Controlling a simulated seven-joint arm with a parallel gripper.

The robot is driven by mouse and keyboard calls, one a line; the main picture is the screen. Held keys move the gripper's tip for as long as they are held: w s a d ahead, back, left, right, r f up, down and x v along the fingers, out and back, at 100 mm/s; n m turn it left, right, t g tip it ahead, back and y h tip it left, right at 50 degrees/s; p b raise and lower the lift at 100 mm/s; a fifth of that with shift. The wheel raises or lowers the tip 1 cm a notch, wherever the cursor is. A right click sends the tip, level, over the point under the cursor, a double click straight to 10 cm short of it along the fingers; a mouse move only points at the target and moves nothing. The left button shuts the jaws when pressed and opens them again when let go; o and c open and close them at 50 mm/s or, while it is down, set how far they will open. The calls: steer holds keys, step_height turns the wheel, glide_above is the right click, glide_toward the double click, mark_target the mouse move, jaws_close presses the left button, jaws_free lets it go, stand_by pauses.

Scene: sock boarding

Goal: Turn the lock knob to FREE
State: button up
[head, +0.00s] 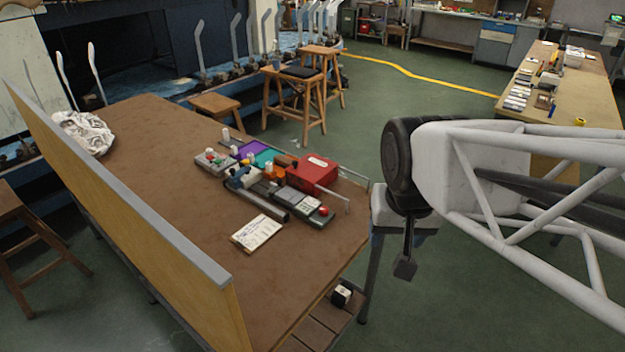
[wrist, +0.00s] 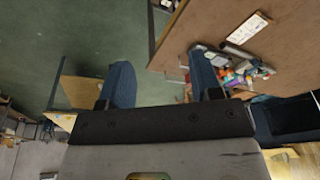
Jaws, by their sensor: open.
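A cluster of small devices sits on the brown table (head: 150,130) in the head view. It includes a red box (head: 313,172), a grey panel with a red button (head: 310,207), and purple and teal panels. The lock knob cannot be told apart among the small knobs, and no FREE marking is readable. The cluster also shows small, at the upper right of the wrist view. My gripper (wrist: 162,80) is open and empty, its two blue-grey fingers wide apart. In the head view my gripper (head: 405,266) hangs beyond the table's right edge, apart from the devices.
A white card (head: 257,232) lies in front of the devices. A tall wooden board (head: 120,215) runs along the table's left side. A crumpled white bag (head: 84,132) lies at the far left. Stools (head: 300,95) stand behind the table. Bare tabletop lies left of the devices.

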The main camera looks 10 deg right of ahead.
steer(key=w+f+m, duration=0.2)
steer(key=w+m, duration=0.5)
steer(key=w, duration=0.5)
steer(key=m+g, duration=0.2)
steer(key=m, duration=1.4)
glide_above(324, 208)
steer(key=f, duration=1.9)
steer(key=shift+s, duration=0.35)
steer(key=shift+w+f+m, duration=0.3)
steer(key=shift+f+m, duration=0.05)
steer(key=shift+m, duration=0.05)
steer(key=shift+f, duration=0.1)
steer(key=shift+f, duration=3.8)
steer(key=shift+c, duration=0.2)
